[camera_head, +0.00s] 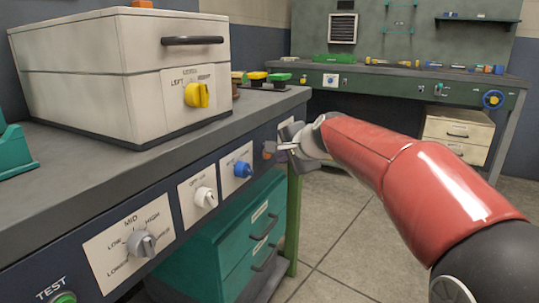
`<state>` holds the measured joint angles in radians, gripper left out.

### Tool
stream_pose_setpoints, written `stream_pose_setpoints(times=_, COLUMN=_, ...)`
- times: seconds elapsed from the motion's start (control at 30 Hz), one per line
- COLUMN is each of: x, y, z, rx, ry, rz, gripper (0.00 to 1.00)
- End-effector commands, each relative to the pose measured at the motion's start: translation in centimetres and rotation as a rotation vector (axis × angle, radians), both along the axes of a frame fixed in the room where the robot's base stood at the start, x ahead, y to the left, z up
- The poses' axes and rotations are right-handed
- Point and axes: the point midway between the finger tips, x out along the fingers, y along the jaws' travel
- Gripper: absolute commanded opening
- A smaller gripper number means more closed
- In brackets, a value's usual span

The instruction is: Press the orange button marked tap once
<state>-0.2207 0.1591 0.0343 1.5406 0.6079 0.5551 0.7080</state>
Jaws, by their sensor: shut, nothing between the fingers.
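My gripper (272,151) is at the end of the red arm, at the right end of the near bench's dark front panel. Its dark fingers are small in view and shut, with nothing seen between them. A small orange-brown patch shows at the fingertips; I cannot tell whether it is the orange button. A pale plate (286,123) shows partly behind the gripper, and its label cannot be read. No "tap" marking is readable. Whether the fingers touch the panel cannot be told.
The panel also carries a blue knob (242,169), a white knob (205,197), a grey selector (141,243) and a green TEST button (64,299). A cream box (95,95) with a yellow knob (196,94) stands on the bench. Teal drawers (240,250) sit below. Open floor lies right.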

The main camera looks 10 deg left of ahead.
Motion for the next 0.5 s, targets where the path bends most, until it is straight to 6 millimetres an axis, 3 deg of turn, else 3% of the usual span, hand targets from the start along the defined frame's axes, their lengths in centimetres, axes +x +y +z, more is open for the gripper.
stream_pose_setpoints(times=0.5, x=0.28, y=0.82, z=0.06, rx=0.0, ry=0.0, rz=0.0, gripper=0.0)
